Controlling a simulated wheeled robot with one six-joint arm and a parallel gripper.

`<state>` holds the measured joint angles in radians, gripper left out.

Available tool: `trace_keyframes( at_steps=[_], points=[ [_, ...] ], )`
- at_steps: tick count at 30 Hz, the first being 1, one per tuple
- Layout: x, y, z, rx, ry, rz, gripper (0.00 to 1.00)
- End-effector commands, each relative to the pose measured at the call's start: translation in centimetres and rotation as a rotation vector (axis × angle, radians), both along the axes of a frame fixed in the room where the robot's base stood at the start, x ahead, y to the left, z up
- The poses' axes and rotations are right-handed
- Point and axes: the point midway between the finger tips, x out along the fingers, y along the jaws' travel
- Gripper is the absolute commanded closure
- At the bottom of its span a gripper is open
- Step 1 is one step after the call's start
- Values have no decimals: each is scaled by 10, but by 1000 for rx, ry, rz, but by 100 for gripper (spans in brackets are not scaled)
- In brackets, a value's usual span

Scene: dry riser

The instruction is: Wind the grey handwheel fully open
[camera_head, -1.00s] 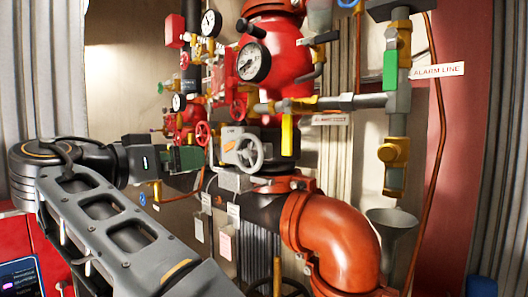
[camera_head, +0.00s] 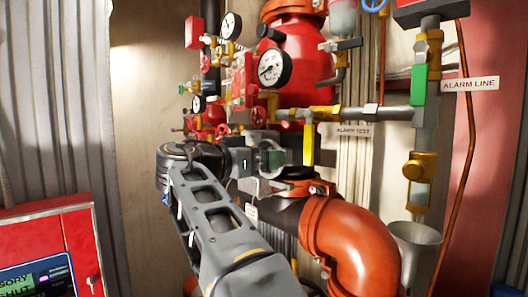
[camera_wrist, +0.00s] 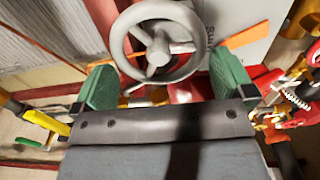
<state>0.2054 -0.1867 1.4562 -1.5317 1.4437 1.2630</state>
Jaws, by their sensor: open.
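The grey handwheel (camera_wrist: 160,42) shows in the upper middle of the wrist view, with a round rim, spokes and a central hub. My gripper (camera_wrist: 164,78) is open, its two green fingers spread wide to the left and right of the wheel's lower part. I cannot tell whether either finger touches the rim. Nothing is held. In the head view my gripper (camera_head: 271,160) is in front of the riser pipework, and the wheel is mostly hidden behind my gripper and arm.
Red riser pipework with a large gauge (camera_head: 274,69) rises behind my arm. A yellow lever (camera_head: 308,146) hangs close to the right of my gripper. An orange elbow pipe (camera_head: 350,240) is below right. A red cabinet (camera_head: 75,225) stands at lower left.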

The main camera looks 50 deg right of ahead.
Motion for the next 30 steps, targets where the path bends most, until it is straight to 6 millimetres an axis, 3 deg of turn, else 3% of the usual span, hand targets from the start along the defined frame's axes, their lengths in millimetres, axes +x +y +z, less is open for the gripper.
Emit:
trace_keyframes(
  at_steps=[6, 15, 23, 24, 30],
  points=[
    [-1, -11, 0, 1, 1, 1, 0],
    [-1, -12, 0, 1, 1, 1, 0],
    [-1, -12, 0, 1, 1, 1, 25],
    [-2, -18, 0, 1, 1, -4, 26],
    [-1, -12, -1, 3, 23, 1, 26]
  ],
)
